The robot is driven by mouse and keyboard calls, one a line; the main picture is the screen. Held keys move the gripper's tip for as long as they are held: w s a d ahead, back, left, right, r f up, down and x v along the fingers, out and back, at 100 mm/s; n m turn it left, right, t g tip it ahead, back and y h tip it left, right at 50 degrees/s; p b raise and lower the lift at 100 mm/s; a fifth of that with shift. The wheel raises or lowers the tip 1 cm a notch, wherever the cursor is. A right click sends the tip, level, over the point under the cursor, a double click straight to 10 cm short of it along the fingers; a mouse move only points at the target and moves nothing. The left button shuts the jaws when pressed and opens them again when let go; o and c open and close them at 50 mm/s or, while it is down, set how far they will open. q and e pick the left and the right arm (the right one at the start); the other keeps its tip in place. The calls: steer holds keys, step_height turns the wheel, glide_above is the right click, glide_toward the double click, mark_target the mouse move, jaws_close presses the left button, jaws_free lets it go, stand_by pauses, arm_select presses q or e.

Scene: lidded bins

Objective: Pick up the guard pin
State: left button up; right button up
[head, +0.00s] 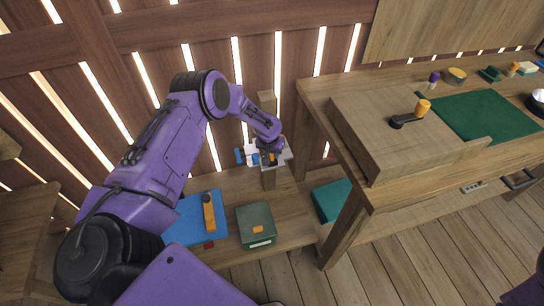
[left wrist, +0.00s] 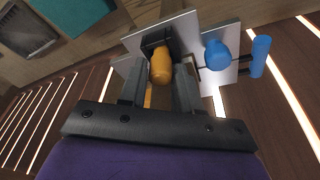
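An orange knob-ended piece (left wrist: 161,66), which I take to be the guard pin, sits at a grey metal plate (left wrist: 218,88) in the left wrist view. Its far end is hidden. My left gripper (left wrist: 160,82) faces it with its fingers apart, one to each side of the orange piece, and a gap seems to show around it. In the head view my left gripper (head: 270,157) is at the plate on a wooden post, and largely covers the pin. My right gripper is not in view.
A blue knob (left wrist: 217,54) and blue handle (left wrist: 260,56) stand close beside the fingers. Below are a blue lid (head: 184,222) with an orange-and-black handle and a green bin (head: 256,226). A wooden workbench (head: 330,88) stands to the right.

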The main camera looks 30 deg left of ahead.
arm_select(q)
steer(key=shift+w+f, duration=0.15)
steer(key=shift+f, duration=0.25)
steer(key=shift+r, duration=0.1)
jaws_close()
